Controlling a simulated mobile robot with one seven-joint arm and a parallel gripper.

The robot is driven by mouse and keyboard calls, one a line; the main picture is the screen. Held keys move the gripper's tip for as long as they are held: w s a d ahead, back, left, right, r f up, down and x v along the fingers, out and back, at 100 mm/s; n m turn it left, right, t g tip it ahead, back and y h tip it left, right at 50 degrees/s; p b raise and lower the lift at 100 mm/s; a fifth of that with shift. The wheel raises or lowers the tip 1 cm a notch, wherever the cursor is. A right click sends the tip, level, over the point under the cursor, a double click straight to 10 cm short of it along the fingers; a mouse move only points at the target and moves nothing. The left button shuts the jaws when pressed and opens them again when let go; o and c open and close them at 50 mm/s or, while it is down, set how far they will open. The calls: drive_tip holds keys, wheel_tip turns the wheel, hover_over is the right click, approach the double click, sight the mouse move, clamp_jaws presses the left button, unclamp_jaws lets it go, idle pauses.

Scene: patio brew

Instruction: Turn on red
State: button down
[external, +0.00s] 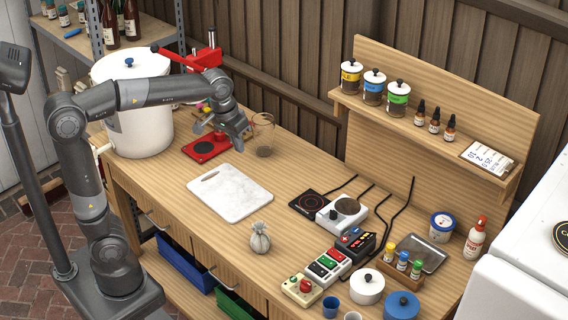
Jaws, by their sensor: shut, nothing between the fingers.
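A strip of coloured switches (325,265) lies on the bench at the front right, with red and green rockers on a pale body. Whether its red rocker is on or off is too small to tell. A cream control box (301,290) with a red knob and a green one sits at its near end. My gripper (243,141) is shut and empty above the back left of the bench, near a glass beaker (264,136), well away from the switches.
A red bottle capper (207,147) stands behind my gripper.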

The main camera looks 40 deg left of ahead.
drive_tip(key=w+d+f+g, duration=0.1)
drive_tip(key=w+d, duration=0.3)
drive_tip(key=d, duration=0.3)
drive_tip(key=w+d+f+g, duration=0.1)
drive_tip(key=w+d+f, duration=0.1)
drive_tip(key=w+d, duration=0.35)
drive_tip(key=y, duration=0.2)
hover_over(331, 250)
drive_tip(key=d, duration=0.2)
wheel_tip(331, 250, down, 8)
drive_tip(key=shift+r, duration=0.25)
drive_tip(key=shift+f, duration=0.1)
drive_tip(key=f, duration=0.4)
drive_tip(key=a+f, duration=0.1)
drive_tip(key=f, duration=0.8)
drive_tip(key=shift+w+a+f, duration=0.1)
drive_tip(key=shift+a+f, duration=0.25)
drive_tip(key=shift+a, duration=0.05)
drive_tip(key=shift+a+f, duration=0.15)
drive_tip(key=shift+f, duration=0.1)
